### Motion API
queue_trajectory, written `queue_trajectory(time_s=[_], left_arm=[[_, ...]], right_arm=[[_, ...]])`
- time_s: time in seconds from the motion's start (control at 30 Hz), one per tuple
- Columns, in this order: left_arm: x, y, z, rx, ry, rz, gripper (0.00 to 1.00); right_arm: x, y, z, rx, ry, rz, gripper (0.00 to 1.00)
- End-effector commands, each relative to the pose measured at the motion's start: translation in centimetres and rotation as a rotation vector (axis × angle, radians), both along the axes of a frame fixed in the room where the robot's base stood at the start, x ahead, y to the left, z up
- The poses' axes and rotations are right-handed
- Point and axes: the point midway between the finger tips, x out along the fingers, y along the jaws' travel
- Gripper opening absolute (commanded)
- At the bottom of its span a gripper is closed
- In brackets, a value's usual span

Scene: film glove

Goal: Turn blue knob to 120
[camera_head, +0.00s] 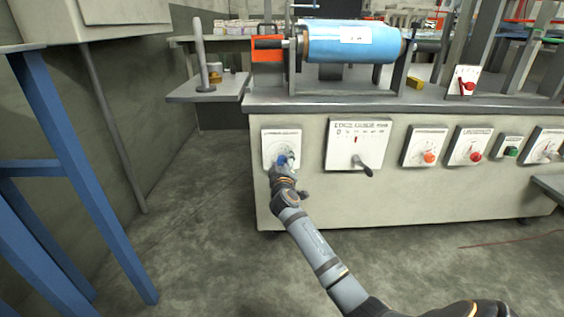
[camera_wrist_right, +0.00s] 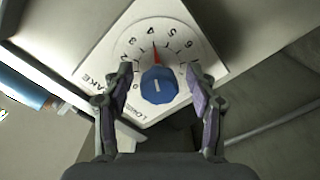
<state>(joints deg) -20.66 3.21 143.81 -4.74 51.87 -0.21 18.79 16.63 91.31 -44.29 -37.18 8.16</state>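The blue knob (camera_wrist_right: 158,87) sits on a white square dial plate (camera_wrist_right: 185,22), which carries a printed ring of single digits. A red pointer (camera_wrist_right: 156,55) points up between the digits near 3 and 4. In the head view the dial plate (camera_head: 270,140) is at the left end of the machine's front panel, and the blue knob (camera_head: 283,160) is partly hidden by my gripper. My right gripper (camera_wrist_right: 160,78) is open, with one finger on each side of the knob. Small gaps show between fingers and knob. My left gripper is not in view.
Right of the dial is a larger panel with a black lever (camera_head: 363,166). Further right are plates with an orange knob (camera_head: 429,157) and a red knob (camera_head: 476,157). A blue roll (camera_head: 350,45) lies on top of the machine. A blue frame (camera_head: 85,180) stands at left.

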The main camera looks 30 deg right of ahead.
Motion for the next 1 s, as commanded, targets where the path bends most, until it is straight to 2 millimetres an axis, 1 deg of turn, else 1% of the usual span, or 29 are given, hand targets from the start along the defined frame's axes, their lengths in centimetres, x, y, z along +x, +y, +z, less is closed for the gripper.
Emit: queue_trajectory(time_s=[0.17,0.27,0.37,0.5,0.6,0.7,0.83,1.0], left_arm=[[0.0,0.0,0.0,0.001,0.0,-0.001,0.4],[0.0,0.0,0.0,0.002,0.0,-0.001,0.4],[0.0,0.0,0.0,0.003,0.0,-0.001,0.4],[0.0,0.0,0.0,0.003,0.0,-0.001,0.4],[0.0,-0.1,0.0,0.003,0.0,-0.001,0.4],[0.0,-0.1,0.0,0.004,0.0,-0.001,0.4],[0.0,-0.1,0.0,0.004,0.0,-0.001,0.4],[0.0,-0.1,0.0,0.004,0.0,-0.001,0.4]], right_arm=[[-0.2,0.1,0.0,-0.001,-0.001,0.0,0.58],[-1.2,0.7,-0.1,0.0,0.001,0.001,0.58],[-3.1,2.0,-0.1,0.0,0.001,0.002,0.58],[-6.1,3.8,-0.1,0.002,0.001,0.001,0.58],[-8.0,4.9,-0.1,0.002,0.001,0.001,0.58],[-9.3,5.7,-0.1,0.003,0.001,0.001,0.58],[-10.1,6.2,0.0,0.001,-0.001,0.0,0.58],[-10.3,6.3,0.0,-0.001,0.0,-0.001,0.58]])
